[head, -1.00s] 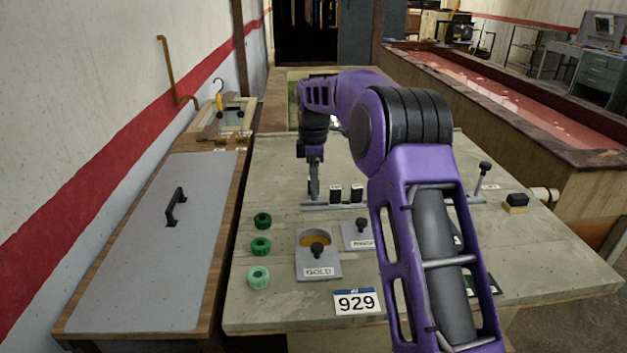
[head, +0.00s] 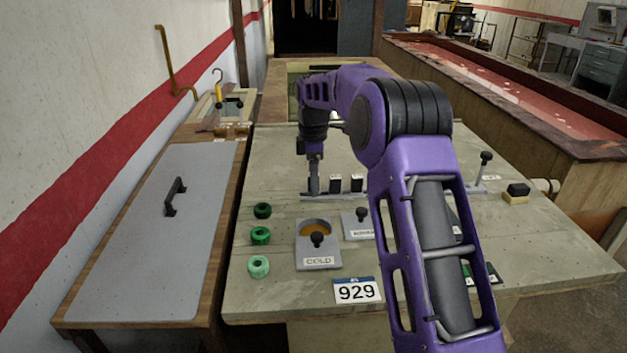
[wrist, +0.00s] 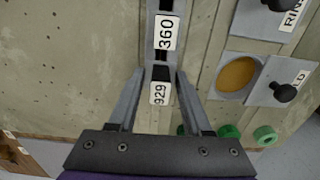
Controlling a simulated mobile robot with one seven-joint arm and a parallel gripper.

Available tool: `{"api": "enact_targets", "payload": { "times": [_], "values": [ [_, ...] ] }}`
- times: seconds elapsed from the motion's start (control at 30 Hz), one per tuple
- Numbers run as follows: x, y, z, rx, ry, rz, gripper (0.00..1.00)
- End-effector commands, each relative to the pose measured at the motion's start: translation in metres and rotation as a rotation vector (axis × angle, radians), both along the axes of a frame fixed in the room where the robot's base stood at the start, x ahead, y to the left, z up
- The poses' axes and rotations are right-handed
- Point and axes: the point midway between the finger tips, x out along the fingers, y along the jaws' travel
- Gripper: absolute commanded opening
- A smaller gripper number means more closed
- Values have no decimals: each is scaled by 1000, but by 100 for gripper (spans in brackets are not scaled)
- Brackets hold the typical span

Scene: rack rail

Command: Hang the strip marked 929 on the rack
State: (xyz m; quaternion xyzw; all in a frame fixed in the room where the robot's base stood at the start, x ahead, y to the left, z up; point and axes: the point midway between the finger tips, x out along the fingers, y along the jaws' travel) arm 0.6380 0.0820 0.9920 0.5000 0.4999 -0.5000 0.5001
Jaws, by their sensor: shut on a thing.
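The strip marked 929 (wrist: 160,93) shows in the wrist view between my two fingers, label end toward me. My gripper (wrist: 160,72) is shut on it, pointing down at a grey rail (wrist: 153,50). In the head view my gripper (head: 314,188) is at the left end of this rail (head: 350,196), beside two dark upright blocks with white tags. I cannot tell whether the held strip is clear of the rail. A strip marked 360 (wrist: 166,33) sits just beyond it on the rail. A white card reading 929 (head: 357,290) is at the table's front edge.
A grey plate marked GOLD (head: 319,259), another labelled plate (head: 358,232) and several green rings (head: 260,236) lie in front of the rail. A lever stand (head: 483,175) and a black-topped block (head: 516,193) are at right. My arm hides part of the table.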

Motion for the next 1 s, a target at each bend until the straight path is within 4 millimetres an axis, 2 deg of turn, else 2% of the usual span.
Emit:
{"api": "enact_targets", "payload": {
  "times": [0.73,0.77,0.93,1.0],
  "values": [
    [0,0,-11,0,0,0,9],
    [0,0,-11,0,0,0,51],
    [0,0,-10,0,0,0,82],
    [0,0,-10,0,0,0,84]
  ]
}}
